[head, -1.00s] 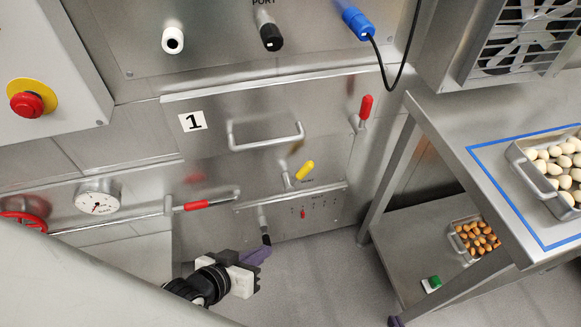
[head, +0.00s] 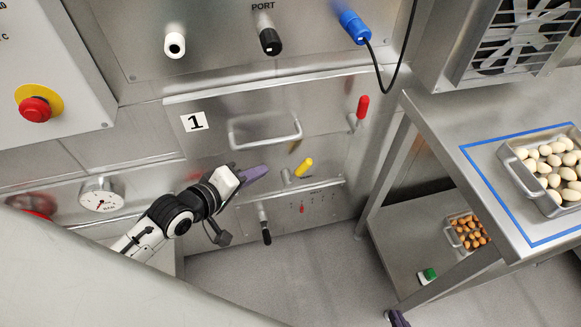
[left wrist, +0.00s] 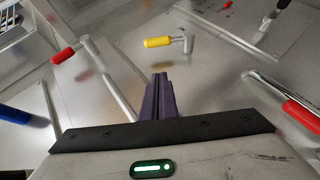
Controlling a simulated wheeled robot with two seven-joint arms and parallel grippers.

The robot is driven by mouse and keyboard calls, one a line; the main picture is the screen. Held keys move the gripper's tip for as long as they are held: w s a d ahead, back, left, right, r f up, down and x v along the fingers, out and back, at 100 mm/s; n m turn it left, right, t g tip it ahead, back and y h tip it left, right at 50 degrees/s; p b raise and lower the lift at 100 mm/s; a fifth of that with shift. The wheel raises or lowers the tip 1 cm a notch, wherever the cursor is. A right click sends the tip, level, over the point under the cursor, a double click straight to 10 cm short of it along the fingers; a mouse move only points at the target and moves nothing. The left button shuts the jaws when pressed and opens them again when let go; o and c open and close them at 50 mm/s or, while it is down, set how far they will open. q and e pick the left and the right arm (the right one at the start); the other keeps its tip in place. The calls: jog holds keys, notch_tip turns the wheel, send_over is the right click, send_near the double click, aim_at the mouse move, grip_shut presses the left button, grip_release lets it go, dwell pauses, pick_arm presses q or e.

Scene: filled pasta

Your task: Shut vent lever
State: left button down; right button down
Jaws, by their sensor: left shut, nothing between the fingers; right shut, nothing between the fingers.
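A lever with a yellow handle (head: 303,168) sits on the lower front of the steel machine, its handle tilted up and to the right; its label is too small to read. In the left wrist view the yellow handle (left wrist: 158,42) lies just beyond my fingertips. My left gripper (head: 262,169) is shut and empty, its purple fingers left of the yellow lever, apparently apart from it. The fingers also show in the left wrist view (left wrist: 160,88). My right gripper (head: 397,318) shows only as purple tips at the bottom edge; it is shut and empty.
A red-handled lever (head: 362,107) is up and right, and a black-handled lever (head: 266,236) hangs below. A door handle (head: 265,142) juts out above my left gripper.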

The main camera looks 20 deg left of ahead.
pick_arm(q)
jog(key=x, duration=0.3)
jog(key=d+b+x, duration=0.1)
jog(key=x, duration=0.6)
jog(key=shift+s+d+f, duration=0.1)
jog(key=shift+d+f, duration=0.3)
jog(key=shift+d+f+b, duration=0.3)
jog(key=shift+d+f, duration=0.05)
jog(key=shift+d, duration=0.2)
jog(key=shift+w, duration=0.25)
